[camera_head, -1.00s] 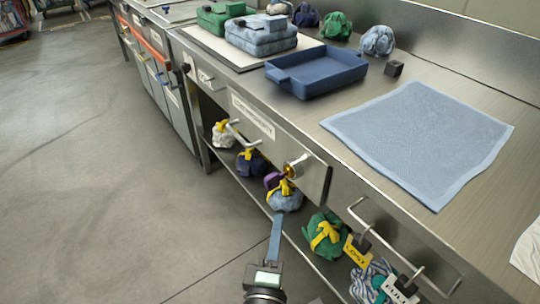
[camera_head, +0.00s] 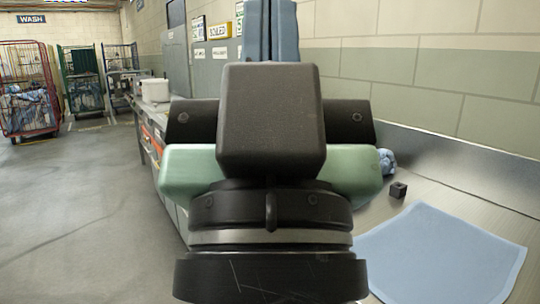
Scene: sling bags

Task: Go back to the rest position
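My gripper (camera_head: 271,28) is raised upright close in front of the camera, with its wrist and pale green hand filling the middle of the view. Its two blue fingers stand side by side in the centre and look closed together. Their tips run off the top edge, and no held thing shows. The gripper is well above the steel counter (camera_head: 425,190) and apart from it.
A light blue cloth (camera_head: 440,255) lies flat on the counter at right, with a small black block (camera_head: 398,190) behind it. A blue bundle (camera_head: 387,161) shows partly. My arm hides the tray and drawers. Wheeled cages (camera_head: 28,110) stand far left; the floor (camera_head: 70,210) there is clear.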

